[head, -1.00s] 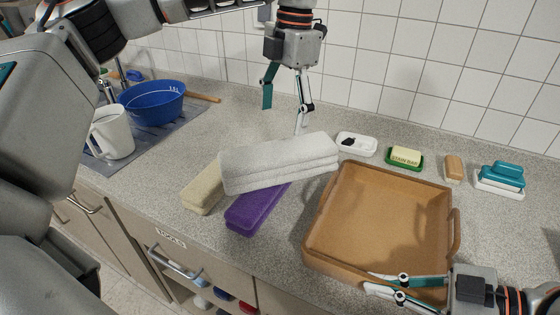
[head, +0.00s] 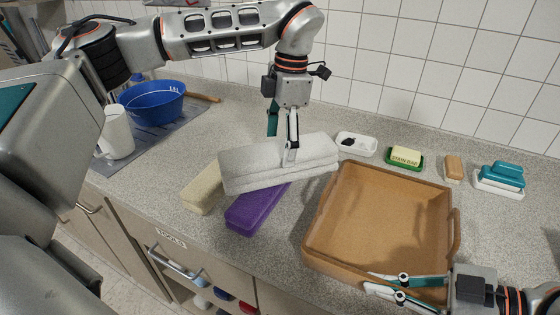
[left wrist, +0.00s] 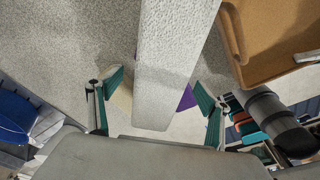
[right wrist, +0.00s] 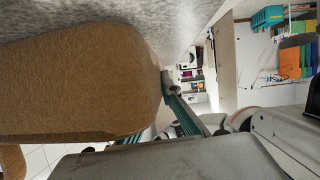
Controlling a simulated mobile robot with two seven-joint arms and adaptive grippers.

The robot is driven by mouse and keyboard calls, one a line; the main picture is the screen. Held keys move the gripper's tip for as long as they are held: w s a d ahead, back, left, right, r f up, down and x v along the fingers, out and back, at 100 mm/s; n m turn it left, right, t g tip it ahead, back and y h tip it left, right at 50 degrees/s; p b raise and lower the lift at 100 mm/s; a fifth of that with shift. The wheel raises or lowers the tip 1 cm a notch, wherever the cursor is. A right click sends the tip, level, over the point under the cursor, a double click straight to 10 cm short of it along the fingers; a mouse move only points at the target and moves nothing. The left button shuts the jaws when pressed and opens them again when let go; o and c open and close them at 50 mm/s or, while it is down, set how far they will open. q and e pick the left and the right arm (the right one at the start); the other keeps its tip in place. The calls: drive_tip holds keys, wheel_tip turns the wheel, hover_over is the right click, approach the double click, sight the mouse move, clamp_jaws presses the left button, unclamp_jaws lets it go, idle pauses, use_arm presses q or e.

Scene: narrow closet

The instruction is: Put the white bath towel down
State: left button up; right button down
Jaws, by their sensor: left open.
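The white bath towel (head: 250,168) is a folded stack lying across a beige folded towel (head: 203,190) and a purple folded towel (head: 255,210) on the counter. My left gripper (head: 282,144) points down over it, with one finger in front of the white towel and one behind. In the left wrist view the white towel (left wrist: 170,60) runs between the two spread fingers, with gaps at both sides. My right gripper (head: 372,281) is at the near wall of the brown tray (head: 312,235). Whether its fingers are closed on that wall is unclear.
The tray is empty, right of the towels. Behind it stand a white soap dish (head: 356,144), a stain bar on a green dish (head: 405,157), a tan bar (head: 453,168) and a teal brush (head: 502,175). A blue basin (head: 152,103) and white jug (head: 117,132) stand left.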

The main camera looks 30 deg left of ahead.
sight(280, 148)
use_arm(q)
wheel_tip(280, 148, down, 4)
drive_tip(key=shift+s+f, duration=0.1)
drive_tip(key=shift+f, duration=0.15)
drive_tip(key=c, duration=1.8)
wheel_tip(280, 148, up, 10)
drive_tip(key=shift+r, duration=0.1)
